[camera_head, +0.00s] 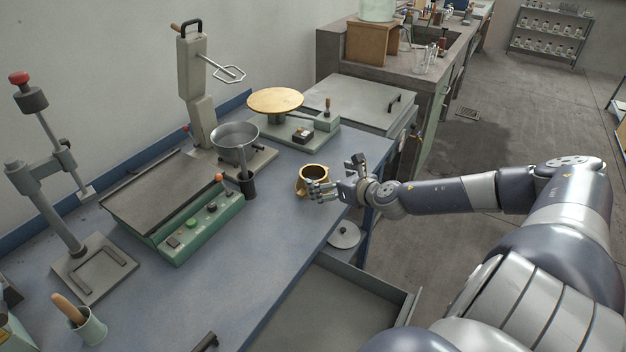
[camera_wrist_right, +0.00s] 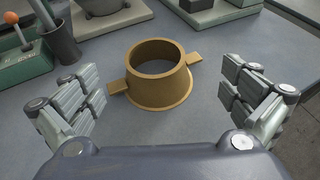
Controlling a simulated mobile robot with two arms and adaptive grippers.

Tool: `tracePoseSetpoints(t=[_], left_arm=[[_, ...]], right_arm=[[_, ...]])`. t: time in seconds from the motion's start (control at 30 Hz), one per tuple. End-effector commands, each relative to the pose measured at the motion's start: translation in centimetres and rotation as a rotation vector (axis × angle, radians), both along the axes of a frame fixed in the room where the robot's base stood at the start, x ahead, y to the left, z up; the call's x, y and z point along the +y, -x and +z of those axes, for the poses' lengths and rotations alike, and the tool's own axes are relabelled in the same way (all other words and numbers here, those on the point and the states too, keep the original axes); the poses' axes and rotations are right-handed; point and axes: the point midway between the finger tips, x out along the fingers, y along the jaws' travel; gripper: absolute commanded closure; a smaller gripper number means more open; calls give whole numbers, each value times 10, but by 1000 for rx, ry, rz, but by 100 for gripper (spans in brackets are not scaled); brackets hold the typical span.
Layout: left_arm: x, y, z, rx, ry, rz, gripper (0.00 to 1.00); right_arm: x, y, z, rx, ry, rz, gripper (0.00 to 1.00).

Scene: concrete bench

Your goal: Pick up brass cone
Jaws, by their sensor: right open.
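The brass cone (camera_head: 312,174) is a hollow ring, wider at its base, standing upright on the blue bench near its right edge. In the right wrist view the brass cone (camera_wrist_right: 160,88) has two flat tabs on its sides. My right gripper (camera_head: 338,178) reaches in from the right at the cone. In the right wrist view the open right gripper (camera_wrist_right: 165,100) has one finger on each side of the cone, with gaps between fingers and cone. Nothing is held. My left gripper is not in view.
Behind the cone is a green device with a round brass plate (camera_head: 275,100). To the left are a metal bowl (camera_head: 234,135), a dark cup (camera_head: 247,184) and a green control box (camera_head: 200,222). An open drawer (camera_head: 335,305) juts out below the bench. Bare bench lies in front.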

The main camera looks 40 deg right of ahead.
Motion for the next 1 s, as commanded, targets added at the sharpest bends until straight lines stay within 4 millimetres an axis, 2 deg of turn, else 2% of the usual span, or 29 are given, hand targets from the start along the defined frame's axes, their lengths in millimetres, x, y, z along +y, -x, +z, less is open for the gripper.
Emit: tracePoseSetpoints(t=[0.17, 0.37, 0.53, 0.73, 1.0], left_arm=[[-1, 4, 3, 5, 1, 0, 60], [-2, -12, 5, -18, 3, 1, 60], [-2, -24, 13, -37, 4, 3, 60], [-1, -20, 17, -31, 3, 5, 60], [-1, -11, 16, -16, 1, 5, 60]], right_arm=[[0, -14, -3, -3, -2, 2, 0], [0, -20, -6, -1, -3, 3, 0], [0, -37, -11, -5, -6, 2, 0], [-3, -58, -22, -3, -3, 2, 0], [-3, -64, -26, -1, -2, 6, 0]])
